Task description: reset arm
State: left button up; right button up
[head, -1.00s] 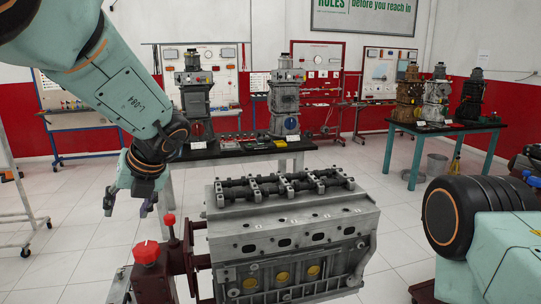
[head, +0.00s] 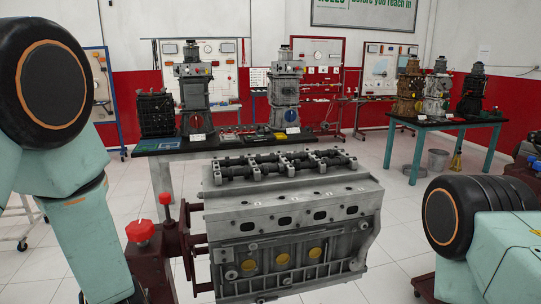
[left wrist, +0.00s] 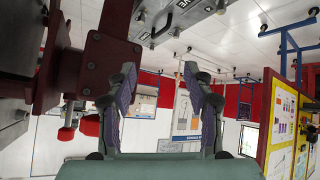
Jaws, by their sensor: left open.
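My left gripper (left wrist: 160,72) is in the left wrist view, its two fingers apart with nothing between them. In the head view my left arm is folded along the left edge, and its gripper is hidden or out of frame. My right arm shows at the right edge of the head view; its gripper is out of view. The grey engine block (head: 290,225) stands in front on a dark red stand (head: 180,240) with a red knob (head: 140,231). The wrist view looks upside down, with red knobs (left wrist: 90,125) to the left of the fingers.
A black-topped table (head: 230,144) behind the block holds engine trainers (head: 195,95) (head: 285,92). Another table (head: 430,123) at the back right holds several more, with a bucket (head: 438,160) beneath. Display boards line the wall. Tiled floor is open between block and right table.

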pick_arm(q)
jog(key=s+d+f+m+g+h+b, duration=0.2)
jog(key=s+f+m+b, duration=0.1)
jog(key=s+f, duration=0.6)
jog(key=s+d+f+m+g+h+b, duration=0.2)
jog(key=s+d+f+m+g+b, duration=0.1)
jog(key=s+f, duration=0.6)
jog(key=s+d+f+m+g+h+b, duration=0.2)
jog(key=s+d+f+m+b, duration=0.1)
jog(key=s+f, duration=0.6)
jog(key=s, duration=0.4)
jog(key=shift+s+d+f+m+g+b, duration=0.2)
jog(key=shift+f+m+g+b, duration=0.1)
jog(key=shift+f, duration=0.1)
jog(key=shift+w, duration=0.1)
jog(key=shift+s+a, duration=0.1)
jog(key=shift+s, duration=0.1)
